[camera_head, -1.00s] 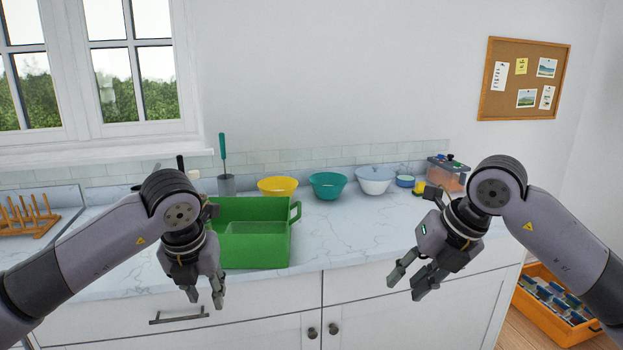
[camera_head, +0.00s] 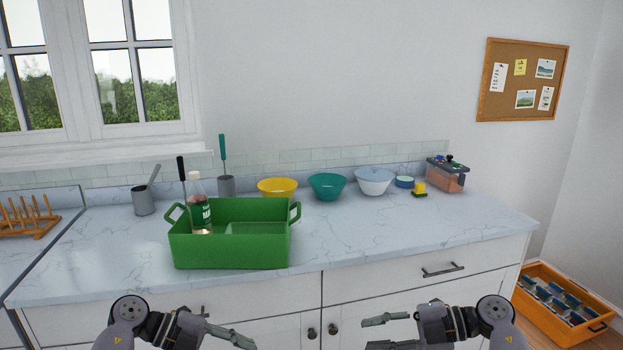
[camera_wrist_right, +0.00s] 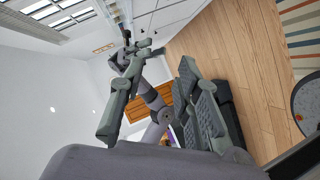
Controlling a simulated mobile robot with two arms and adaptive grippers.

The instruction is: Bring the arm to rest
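Both arms are low in the head view, in front of the counter's cabinet doors. My left gripper (camera_head: 232,338) points right near the bottom edge, and nothing shows in it. Part of its lower side is cut off by the frame. My right gripper (camera_head: 372,333) points left, with its fingers apart and empty. In the right wrist view, my right gripper (camera_wrist_right: 158,85) shows its two fingers spread wide with nothing between them. My other arm shows beyond them.
A green crate (camera_head: 232,253) holding a bottle (camera_head: 197,190) stands on the marble counter (camera_head: 400,230). Yellow (camera_head: 277,186), teal (camera_head: 327,186) and white (camera_head: 374,181) bowls line the back. An orange crate (camera_head: 560,327) is on the floor at right. The counter's front middle is clear.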

